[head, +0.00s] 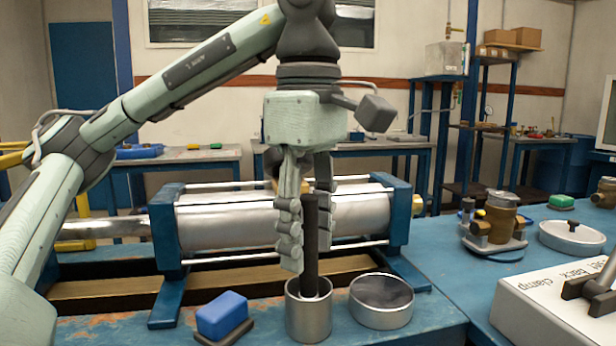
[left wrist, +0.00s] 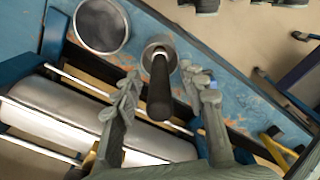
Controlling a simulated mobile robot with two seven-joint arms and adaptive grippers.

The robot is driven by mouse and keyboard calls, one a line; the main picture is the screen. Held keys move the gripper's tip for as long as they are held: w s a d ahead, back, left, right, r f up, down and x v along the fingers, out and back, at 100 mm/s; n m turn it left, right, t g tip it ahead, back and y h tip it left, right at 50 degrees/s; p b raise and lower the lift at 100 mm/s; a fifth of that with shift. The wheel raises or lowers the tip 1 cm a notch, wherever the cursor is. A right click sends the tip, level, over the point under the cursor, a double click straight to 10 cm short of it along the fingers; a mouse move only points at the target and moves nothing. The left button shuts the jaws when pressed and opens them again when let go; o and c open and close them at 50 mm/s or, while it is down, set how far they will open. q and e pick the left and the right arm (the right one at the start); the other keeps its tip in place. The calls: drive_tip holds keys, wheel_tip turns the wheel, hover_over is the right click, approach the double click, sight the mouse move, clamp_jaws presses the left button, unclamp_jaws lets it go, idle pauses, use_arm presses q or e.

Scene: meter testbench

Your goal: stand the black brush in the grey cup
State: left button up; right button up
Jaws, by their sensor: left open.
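The black brush (head: 311,240) stands upright in the grey cup (head: 308,316), its lower end inside the cup's mouth. In the left wrist view the brush (left wrist: 160,88) points up out of the cup (left wrist: 158,47) toward the camera. My left gripper (head: 308,255) points down above the cup, its fingers on either side of the brush. In the left wrist view my left gripper (left wrist: 165,88) is open, with gaps between the fingers and the brush. The brush's bottom end is hidden in the cup. My right gripper is not in view.
A round grey dish (head: 381,303) stands right of the cup. A blue block on a dark base (head: 222,315) lies to the left. A large metal cylinder in a blue frame (head: 230,220) is behind. A white clamp box (head: 545,310) and brass meter (head: 497,220) are at right.

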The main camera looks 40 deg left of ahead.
use_arm(q)
wheel_tip(320, 180, up, 11)
drive_tip(key=shift+f, duration=0.1)
idle(0.3)
idle(1.0)
